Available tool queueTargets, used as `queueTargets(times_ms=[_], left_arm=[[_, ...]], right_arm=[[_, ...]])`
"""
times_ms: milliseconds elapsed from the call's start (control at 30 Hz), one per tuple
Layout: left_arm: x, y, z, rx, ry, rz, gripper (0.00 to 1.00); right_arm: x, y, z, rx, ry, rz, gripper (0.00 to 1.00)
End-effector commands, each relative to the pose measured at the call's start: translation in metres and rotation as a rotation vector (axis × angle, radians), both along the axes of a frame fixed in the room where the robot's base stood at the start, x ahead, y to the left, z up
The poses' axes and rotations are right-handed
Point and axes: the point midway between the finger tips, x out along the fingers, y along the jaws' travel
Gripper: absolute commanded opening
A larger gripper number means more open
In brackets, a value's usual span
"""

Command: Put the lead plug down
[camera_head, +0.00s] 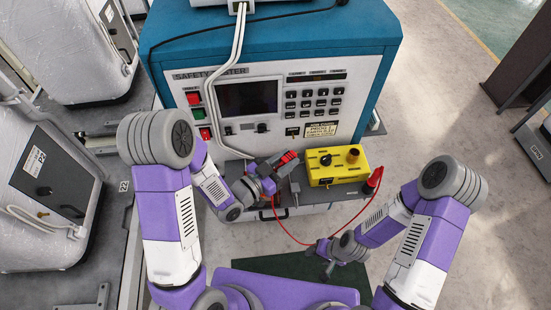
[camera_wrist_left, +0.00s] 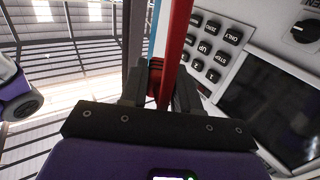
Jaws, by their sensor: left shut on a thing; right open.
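My left gripper (camera_head: 268,177) is shut on a red lead plug (camera_head: 287,158), held in front of the safety tester's lower front, left of the yellow box. In the left wrist view the red plug (camera_wrist_left: 174,52) stands between the two dark fingers of the left gripper (camera_wrist_left: 158,85). A thin red lead (camera_head: 308,243) hangs in a loop below and runs up to a second red plug (camera_head: 374,178) at the right of the yellow box. My right gripper (camera_head: 326,262) is open and empty, low in the middle of the head view, close to the lead.
The yellow box (camera_head: 338,166) with two knobs sits on the grey shelf before the teal safety tester (camera_head: 170,58). The tester has a screen (camera_head: 247,97) and a keypad. Wrapped white machines (camera_head: 50,200) stand at the left.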

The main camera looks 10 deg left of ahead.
Motion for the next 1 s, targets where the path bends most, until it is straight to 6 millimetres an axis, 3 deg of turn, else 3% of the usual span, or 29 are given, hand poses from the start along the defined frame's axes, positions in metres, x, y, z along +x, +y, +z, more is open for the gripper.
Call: queueTargets(times_ms=[1000], left_arm=[[0.047,-0.041,0.041,-0.003,-0.003,0.555,0.0]], right_arm=[[0.0,0.0,0.0,0.0,0.0,0.0,0.56]])
